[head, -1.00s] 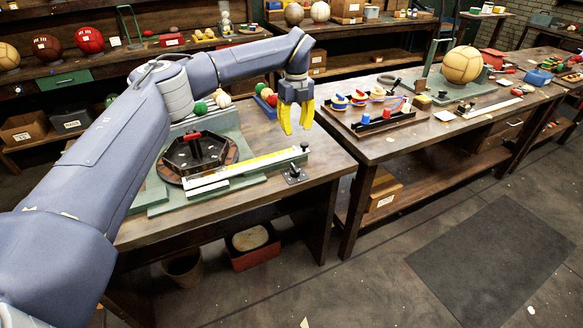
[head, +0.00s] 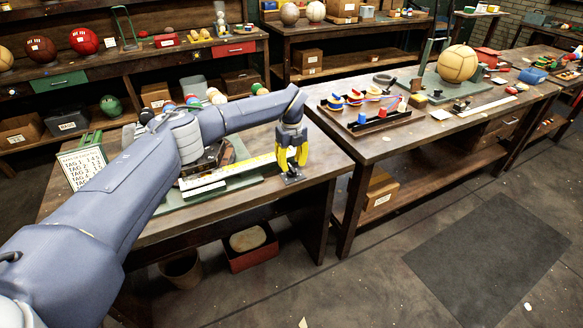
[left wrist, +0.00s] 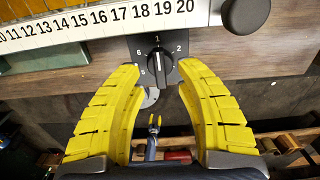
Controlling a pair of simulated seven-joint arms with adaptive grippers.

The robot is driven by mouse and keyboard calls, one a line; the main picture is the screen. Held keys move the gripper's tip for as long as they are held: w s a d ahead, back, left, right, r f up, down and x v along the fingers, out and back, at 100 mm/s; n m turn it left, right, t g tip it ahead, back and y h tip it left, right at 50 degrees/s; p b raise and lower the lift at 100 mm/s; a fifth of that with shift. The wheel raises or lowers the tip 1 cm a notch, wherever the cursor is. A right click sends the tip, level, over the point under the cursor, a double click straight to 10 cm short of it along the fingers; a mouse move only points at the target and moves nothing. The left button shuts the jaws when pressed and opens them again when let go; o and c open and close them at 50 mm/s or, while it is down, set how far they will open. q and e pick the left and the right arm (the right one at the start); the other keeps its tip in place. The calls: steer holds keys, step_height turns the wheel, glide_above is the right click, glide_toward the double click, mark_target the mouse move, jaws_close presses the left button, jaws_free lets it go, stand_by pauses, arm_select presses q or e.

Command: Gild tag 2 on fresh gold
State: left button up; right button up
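In the head view my left gripper (head: 292,164), with yellow fingers, is down at a small dial (head: 292,175) at the bench's right end. In the left wrist view the dial's black knob (left wrist: 157,66) lies between the spread fingertips, with clear gaps at both sides. Numbers 1, 2, 5 and 6 show around it; a white mark on the knob appears to face 1. A numbered scale (left wrist: 90,22) runs beside it, with a gold-yellow strip (head: 250,163) along it in the head view. A card listing tags (head: 88,165) stands at left.
My left arm hides part of the bench and the dark fixture (head: 212,157) behind the scale. A second bench (head: 400,145) with a tray of coloured items (head: 370,115) and a tan ball (head: 457,64) stands to the right. A floor gap separates the benches.

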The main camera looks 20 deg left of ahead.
arm_select(q)
steer(key=shift+f, duration=1.1)
steer(key=shift+o, duration=0.3)
jaws_close()
